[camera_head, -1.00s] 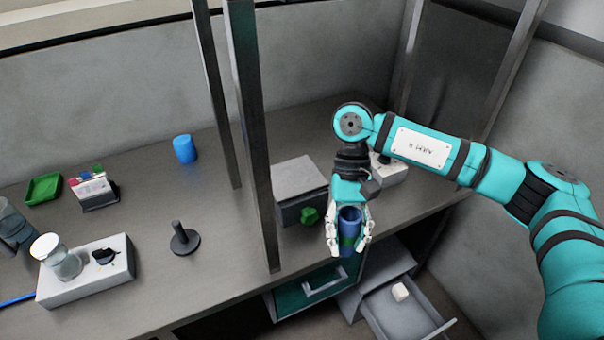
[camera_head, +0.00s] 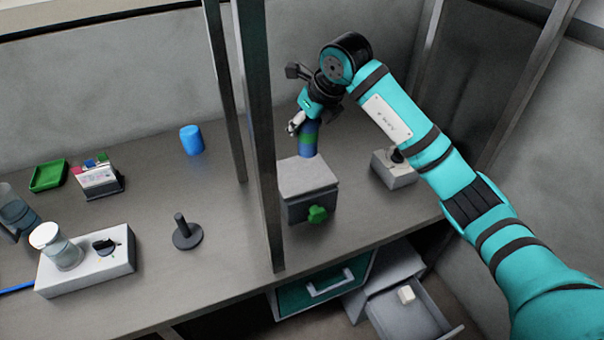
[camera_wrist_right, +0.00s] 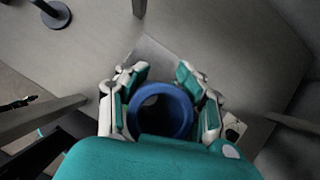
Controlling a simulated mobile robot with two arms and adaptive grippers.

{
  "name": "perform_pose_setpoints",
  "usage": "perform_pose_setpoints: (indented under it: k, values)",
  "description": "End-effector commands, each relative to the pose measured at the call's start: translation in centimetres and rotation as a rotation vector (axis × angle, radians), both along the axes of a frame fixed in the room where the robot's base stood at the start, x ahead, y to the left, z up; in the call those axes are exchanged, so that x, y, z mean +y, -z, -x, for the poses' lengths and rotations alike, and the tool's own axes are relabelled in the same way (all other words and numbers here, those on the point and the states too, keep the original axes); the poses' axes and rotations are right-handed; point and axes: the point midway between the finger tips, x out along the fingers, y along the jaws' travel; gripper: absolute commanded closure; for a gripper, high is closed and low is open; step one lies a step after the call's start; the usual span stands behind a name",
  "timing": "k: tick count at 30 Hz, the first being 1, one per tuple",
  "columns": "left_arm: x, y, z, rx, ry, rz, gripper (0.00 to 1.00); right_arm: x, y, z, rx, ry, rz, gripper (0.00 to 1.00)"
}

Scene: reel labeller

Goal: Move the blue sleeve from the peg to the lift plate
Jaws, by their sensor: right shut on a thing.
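The blue sleeve (camera_head: 308,138), with a green band, is in my right gripper (camera_head: 298,124). In the right wrist view the sleeve (camera_wrist_right: 163,110) shows as an open blue ring between the two fingers. In the head view its lower end lies at the back edge of the grey box top, which looks like the lift plate (camera_head: 305,175). I cannot tell whether they touch. A green knob (camera_head: 318,214) is on the box front. The dark peg (camera_head: 182,225) stands bare on its round base. My left gripper is out of view.
Dark posts (camera_head: 256,140) stand just left of the box. A blue cylinder (camera_head: 192,140), a green tray (camera_head: 48,176) and a white block with a jar (camera_head: 85,268) are on the left. A small grey box (camera_head: 393,171) is on the right. An open drawer (camera_head: 405,315) is below.

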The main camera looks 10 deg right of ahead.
Motion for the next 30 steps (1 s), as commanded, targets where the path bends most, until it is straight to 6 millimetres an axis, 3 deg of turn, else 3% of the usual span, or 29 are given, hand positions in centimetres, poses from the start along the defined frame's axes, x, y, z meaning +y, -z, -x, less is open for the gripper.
perform_pose_setpoints:
  k: [4, 12, 24, 30]
  values:
    - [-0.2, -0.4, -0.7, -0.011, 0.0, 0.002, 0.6, -0.1, 0.6, -0.6, 0.004, 0.081, 0.001, 1.0]
    - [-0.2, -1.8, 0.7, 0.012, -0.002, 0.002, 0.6, -0.2, 5.1, -0.6, 0.006, 0.089, 0.001, 1.0]
    - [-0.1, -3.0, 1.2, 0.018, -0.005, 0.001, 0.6, -0.2, 9.4, -0.6, 0.005, 0.086, 0.001, 1.0]
    - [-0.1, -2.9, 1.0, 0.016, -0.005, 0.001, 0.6, -0.2, 9.8, -0.7, 0.0, 0.087, 0.002, 1.0]
